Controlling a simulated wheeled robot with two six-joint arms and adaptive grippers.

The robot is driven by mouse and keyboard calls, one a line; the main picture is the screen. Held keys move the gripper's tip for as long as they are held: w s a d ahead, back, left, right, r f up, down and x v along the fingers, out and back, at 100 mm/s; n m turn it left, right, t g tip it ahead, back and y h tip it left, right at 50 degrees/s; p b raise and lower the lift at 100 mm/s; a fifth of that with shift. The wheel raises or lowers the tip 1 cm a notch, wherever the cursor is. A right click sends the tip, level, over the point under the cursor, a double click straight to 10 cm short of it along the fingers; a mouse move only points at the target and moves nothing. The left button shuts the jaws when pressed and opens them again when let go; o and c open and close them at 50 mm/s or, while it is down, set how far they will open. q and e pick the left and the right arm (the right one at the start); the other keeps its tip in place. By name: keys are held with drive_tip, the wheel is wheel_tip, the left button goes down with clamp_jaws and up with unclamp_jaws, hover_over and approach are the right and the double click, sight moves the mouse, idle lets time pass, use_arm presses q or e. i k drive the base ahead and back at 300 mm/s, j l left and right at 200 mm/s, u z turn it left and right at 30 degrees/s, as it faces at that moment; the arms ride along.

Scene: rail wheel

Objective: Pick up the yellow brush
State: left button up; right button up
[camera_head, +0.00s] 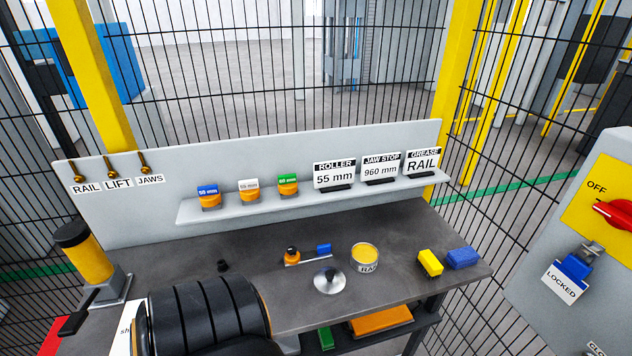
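The yellow brush (430,262) shows as a small yellow block at the right end of the dark workbench (300,255). A blue block (462,258) of similar size lies close on its right. Bristles cannot be made out at this size. The space around the yellow block is free of any gripper. Neither my left nor my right gripper is in view.
A tin of yellow grease (366,257) and a metal disc (329,281) lie left of the brush. A black ribbed cylinder (205,315) fills the front left. A shelf (300,203) holds labelled cards and small blocks. A locked switch panel (590,240) stands right.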

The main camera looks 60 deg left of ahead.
sight(432, 267)
drive_tip(key=u, duration=0.85)
